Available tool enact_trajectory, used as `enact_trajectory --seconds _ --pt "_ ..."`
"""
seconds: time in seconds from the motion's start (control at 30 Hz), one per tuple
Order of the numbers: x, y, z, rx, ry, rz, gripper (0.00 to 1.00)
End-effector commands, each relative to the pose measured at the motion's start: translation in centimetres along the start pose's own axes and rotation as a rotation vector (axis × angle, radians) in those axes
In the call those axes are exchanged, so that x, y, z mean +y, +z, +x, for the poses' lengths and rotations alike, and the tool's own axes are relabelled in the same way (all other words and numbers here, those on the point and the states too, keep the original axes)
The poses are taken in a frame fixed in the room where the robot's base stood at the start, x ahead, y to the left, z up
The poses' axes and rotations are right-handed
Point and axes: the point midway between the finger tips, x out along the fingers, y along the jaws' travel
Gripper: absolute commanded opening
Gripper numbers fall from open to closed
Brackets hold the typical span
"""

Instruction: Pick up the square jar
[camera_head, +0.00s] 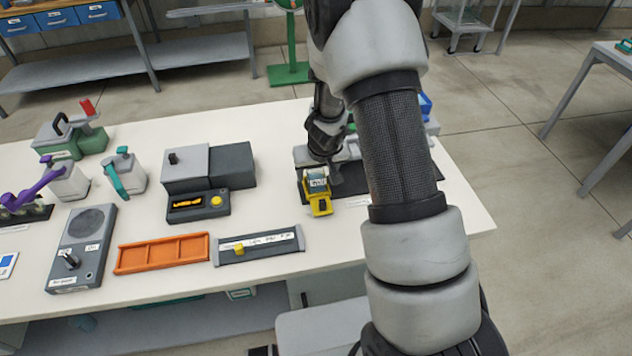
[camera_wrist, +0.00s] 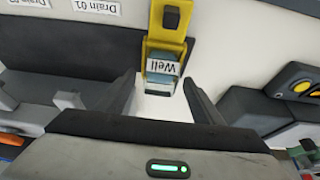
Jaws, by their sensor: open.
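A small square jar (camera_wrist: 162,68) with a label reading "Well" and a blue-grey body shows in the wrist view, with a yellow bracket or clip (camera_wrist: 165,45) on its far side. In the head view the jar (camera_head: 317,181) sits near the right end of the white table, with the yellow part in front of it. My gripper (camera_wrist: 159,80) is open, with one finger on each side of the jar in the wrist view. I see no finger touching it. In the head view my arm hides much of the gripper.
A dark rack (camera_head: 350,186) with labels such as "Drain 01" in the wrist view is close by. A grey box unit (camera_head: 232,165), an orange tray (camera_head: 162,253) and a grey slider panel (camera_head: 259,246) are to the left. Bare table lies between them and the front edge.

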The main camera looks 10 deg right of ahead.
Motion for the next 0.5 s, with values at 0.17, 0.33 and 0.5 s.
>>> enact_trajectory --seconds 0.17,0.33,0.5 --pt "0.01 0.0 1.45 0.001 0.0 0.0 0.61" --pt "0.0 -0.02 1.42 0.001 0.0 0.0 0.61" --pt "-0.01 -0.01 1.41 0.001 0.0 0.0 0.37"
